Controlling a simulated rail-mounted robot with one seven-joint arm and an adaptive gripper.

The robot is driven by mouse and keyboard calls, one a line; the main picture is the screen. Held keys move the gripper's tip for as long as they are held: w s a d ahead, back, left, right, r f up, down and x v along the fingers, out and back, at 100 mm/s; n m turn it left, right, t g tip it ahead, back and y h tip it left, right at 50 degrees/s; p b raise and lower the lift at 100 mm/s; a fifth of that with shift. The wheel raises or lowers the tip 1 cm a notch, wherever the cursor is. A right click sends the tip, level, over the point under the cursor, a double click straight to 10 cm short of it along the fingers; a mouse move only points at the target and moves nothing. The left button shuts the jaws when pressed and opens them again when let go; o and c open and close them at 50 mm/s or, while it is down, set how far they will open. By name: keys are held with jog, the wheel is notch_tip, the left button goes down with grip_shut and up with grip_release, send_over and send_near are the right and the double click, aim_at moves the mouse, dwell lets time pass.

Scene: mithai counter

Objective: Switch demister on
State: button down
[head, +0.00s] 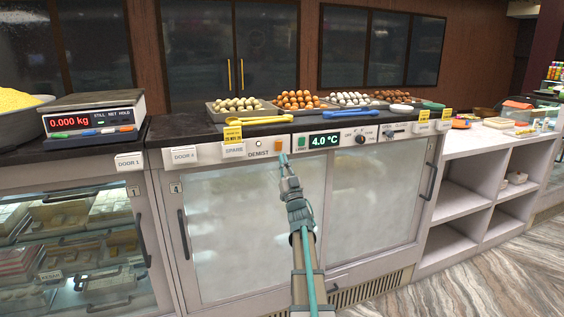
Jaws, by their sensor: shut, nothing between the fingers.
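The control strip (215,158) runs along the front edge of the dark counter. It carries a label reading DEMIST (258,153), with a small round fitting (258,143) above it. An orange switch (278,145) sits just right of that label. My gripper (284,160) is shut and empty, its tip at the strip just below the orange switch. I cannot tell whether the tip touches the strip. The switch's on or off position is too small to read. The sliding glass doors (235,220) below look pale and fogged.
The lit display (325,140) reads 4.0 °C, with a round dial (360,139) to its right. A scale (95,115) stands at left. Open floor (470,290) shows at lower right.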

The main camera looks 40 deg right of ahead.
jog(key=b+v, duration=0.1)
jog(key=v, duration=0.9)
jog(key=shift+f+b, duration=0.3)
jog(key=shift+f, duration=0.25)
jog(key=shift+w, duration=0.1)
